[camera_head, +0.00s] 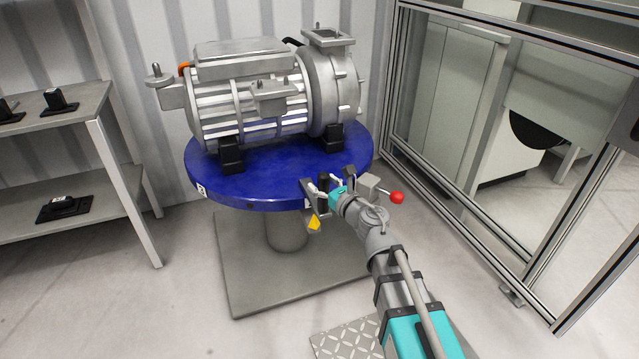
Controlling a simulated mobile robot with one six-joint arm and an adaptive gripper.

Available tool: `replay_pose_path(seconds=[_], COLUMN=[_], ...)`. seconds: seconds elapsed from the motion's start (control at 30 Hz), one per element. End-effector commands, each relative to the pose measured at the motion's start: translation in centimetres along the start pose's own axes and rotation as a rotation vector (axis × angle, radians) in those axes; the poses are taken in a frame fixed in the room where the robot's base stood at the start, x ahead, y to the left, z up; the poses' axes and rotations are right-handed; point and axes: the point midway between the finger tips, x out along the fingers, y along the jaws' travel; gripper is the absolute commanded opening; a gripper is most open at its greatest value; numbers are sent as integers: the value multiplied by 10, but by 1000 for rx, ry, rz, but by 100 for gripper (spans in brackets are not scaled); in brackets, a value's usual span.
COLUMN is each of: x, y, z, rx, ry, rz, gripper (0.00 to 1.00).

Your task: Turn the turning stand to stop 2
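The turning stand has a round blue top (270,186) on a grey column (287,232) and a square base plate. A grey drive unit (265,92) sits on black feet on the top. A small white label with a dark mark (201,190) is on the rim at the left. A yellow pointer (314,223) is below the front rim. A red ball knob (397,198) is right of my wrist. My gripper (325,187) is at the front right rim, around or beside a dark upright peg (323,181). Its fingers are too small and overlapped to tell their opening.
A grey shelf (70,115) with black parts stands at the left. A metal-framed enclosure with clear panels (450,105) stands close at the right. A tread plate (345,340) lies on the floor in front. The floor at front left is clear.

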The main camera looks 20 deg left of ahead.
Motion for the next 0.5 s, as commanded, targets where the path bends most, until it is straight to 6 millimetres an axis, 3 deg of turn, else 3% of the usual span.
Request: replay_pose_path(seconds=[0.3,0.5], x=[-1,-14], y=[0,1], z=[0,0], rx=[1,1], ry=[0,0], rz=[0,0], gripper=[79,79])
